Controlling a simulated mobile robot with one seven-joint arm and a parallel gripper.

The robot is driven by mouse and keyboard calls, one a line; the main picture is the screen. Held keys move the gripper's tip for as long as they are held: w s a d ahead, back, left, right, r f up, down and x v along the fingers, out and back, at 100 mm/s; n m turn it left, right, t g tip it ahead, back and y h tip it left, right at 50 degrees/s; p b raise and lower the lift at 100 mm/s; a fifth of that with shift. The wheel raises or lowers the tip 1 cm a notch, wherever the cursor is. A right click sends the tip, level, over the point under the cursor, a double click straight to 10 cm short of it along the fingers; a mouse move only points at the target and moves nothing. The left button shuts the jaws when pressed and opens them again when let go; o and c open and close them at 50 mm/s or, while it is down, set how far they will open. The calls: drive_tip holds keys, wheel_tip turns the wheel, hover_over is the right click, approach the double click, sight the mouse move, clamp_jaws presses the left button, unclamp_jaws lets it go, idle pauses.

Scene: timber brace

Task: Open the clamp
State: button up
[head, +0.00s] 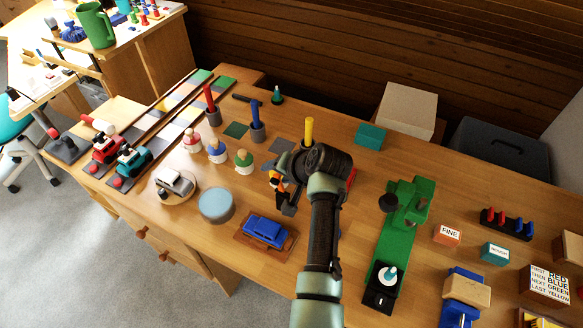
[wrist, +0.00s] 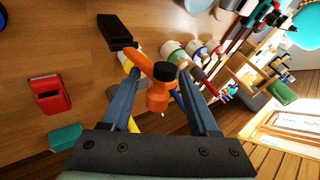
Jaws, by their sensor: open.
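An orange and black device (head: 277,183), which looks like the clamp, stands on the workbench, partly hidden by my arm in the head view. In the wrist view its orange handle with a dark-capped end (wrist: 158,95) shows close up, with a black block (wrist: 118,30) at the far end of the orange arm. My gripper (wrist: 160,76) is open, with one blue-grey finger on each side of the orange handle. I cannot tell whether either finger touches it. A blue holder (head: 462,313) with a wooden block (head: 467,291) on it sits at the front right.
A red box (wrist: 50,93) and a teal block (head: 370,135) lie near my gripper. A yellow peg (head: 309,130), a blue peg (head: 256,117) and several figures stand close by. A long green machine (head: 400,235) stands to the right.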

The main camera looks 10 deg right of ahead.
drive_tip(key=v, duration=1.1)
drive_tip(key=w+a+r+n+t+h, duration=0.15)
drive_tip(key=r+t, duration=0.45)
drive_tip(key=r, duration=0.9)
drive_tip(key=w+a+r+n+t+h, duration=0.15)
drive_tip(key=r+t, duration=0.35)
drive_tip(key=r, duration=1.1)
drive_tip(key=s+a+r+n+t, duration=0.1)
drive_tip(key=s+r+t, duration=0.3)
drive_tip(key=s+r, duration=0.5)
drive_tip(key=s+a+r+n+t, duration=0.1)
drive_tip(key=s+a+r+t, duration=0.3)
drive_tip(key=s+r, duration=0.5)
wheel_tip(320, 180, up, 4)
drive_tip(key=shift+a+f+n+t+h, duration=0.25)
drive_tip(key=shift+n+t+h, duration=0.15)
drive_tip(key=shift+t, duration=0.3)
